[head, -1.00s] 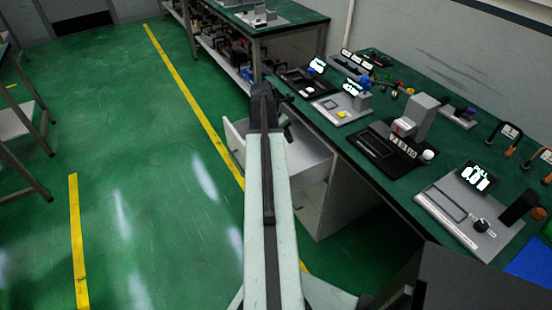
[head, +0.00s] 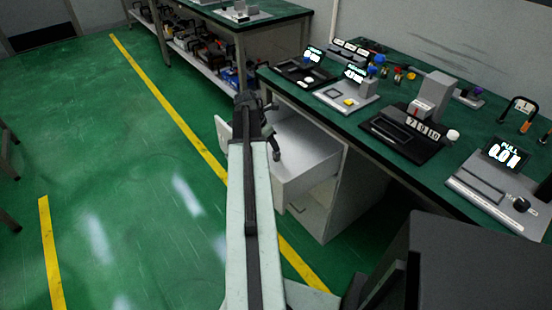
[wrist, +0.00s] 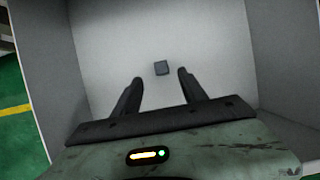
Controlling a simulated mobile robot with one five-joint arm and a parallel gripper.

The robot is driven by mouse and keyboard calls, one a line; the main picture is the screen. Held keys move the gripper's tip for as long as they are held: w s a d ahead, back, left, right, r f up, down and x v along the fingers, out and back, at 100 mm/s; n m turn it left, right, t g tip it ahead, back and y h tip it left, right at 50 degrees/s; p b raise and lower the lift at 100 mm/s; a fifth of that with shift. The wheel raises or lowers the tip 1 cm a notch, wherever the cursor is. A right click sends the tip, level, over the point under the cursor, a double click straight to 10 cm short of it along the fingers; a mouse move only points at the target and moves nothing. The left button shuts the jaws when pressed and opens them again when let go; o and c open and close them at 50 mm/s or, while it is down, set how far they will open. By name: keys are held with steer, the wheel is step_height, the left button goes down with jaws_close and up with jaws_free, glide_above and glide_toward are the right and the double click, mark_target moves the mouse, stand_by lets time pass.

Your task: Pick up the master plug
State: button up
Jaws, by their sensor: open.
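In the head view my gripper (head: 270,132) is over the open white drawer (head: 300,175), and the block cannot be seen.
The drawer walls (wrist: 225,30) surround the space around my fingers. The green-topped workbench (head: 350,118) stands above and to the right, with several devices on it, including a black unit (head: 405,135). Open green floor (head: 130,190) lies to the left.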

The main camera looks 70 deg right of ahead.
mark_target(276, 156)
steer(key=shift+b+x, duration=0.55)
steer(key=shift+x, duration=0.45)
steer(key=shift+s+f, duration=0.15)
steer(key=shift+f, duration=0.1)
steer(key=shift+d+r, duration=0.1)
steer(key=b+x, duration=0.5)
steer(key=shift+f, duration=0.25)
steer(key=shift+r, duration=0.2)
jaws_close()
